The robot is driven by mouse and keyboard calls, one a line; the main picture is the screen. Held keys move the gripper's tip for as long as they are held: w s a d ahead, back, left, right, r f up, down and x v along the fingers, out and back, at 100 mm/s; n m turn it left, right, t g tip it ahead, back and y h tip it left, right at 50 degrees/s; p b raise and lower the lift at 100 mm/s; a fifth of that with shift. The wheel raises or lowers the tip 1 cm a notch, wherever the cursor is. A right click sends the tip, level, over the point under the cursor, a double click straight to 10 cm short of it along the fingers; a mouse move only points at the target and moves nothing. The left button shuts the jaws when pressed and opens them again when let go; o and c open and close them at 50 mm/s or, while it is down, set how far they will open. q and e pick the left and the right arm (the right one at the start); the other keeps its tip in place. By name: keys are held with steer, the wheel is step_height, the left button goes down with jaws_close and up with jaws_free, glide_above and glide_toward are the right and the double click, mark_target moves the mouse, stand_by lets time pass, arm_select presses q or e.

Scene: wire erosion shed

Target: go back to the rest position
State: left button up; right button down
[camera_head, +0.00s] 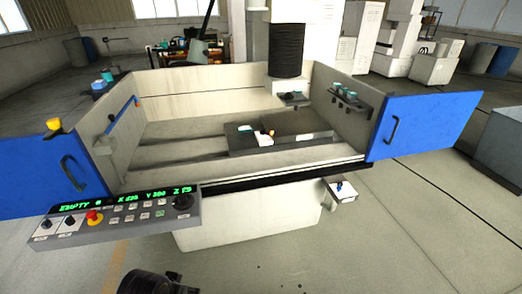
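A wire erosion machine stands in front of me with its pale tank (200,84) facing me. Its left blue door (40,180) and right blue door (425,125) are swung open. Inside the tank, a dark plate (290,128) carries a small white block and small coloured pieces. A dark piece at the bottom edge, left of centre, looks like part of my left gripper (152,284). It is cut off by the frame, apart from the machine, and its fingers cannot be made out. My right gripper is not in view.
A control panel (120,215) with green readouts, a red knob and buttons juts toward me at the machine's front left. A small shelf (341,193) sticks out at the front right. A grey bin (503,145) stands at the far right. The floor (420,245) at right is clear.

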arm_select(q)
step_height(320, 180, down, 32)
steer(key=s+g, duration=0.1)
steer(key=s, duration=0.1)
steer(key=s+a+f, duration=0.2)
steer(key=s+f, duration=0.8)
steer(key=s, duration=0.1)
steer(key=s+a+f+g, duration=0.1)
steer(key=s+a+f, duration=0.1)
steer(key=s+f, duration=0.9)
steer(key=shift+s+m+g, duration=0.3)
steer(key=shift+s, duration=0.15)
stand_by(2.0)
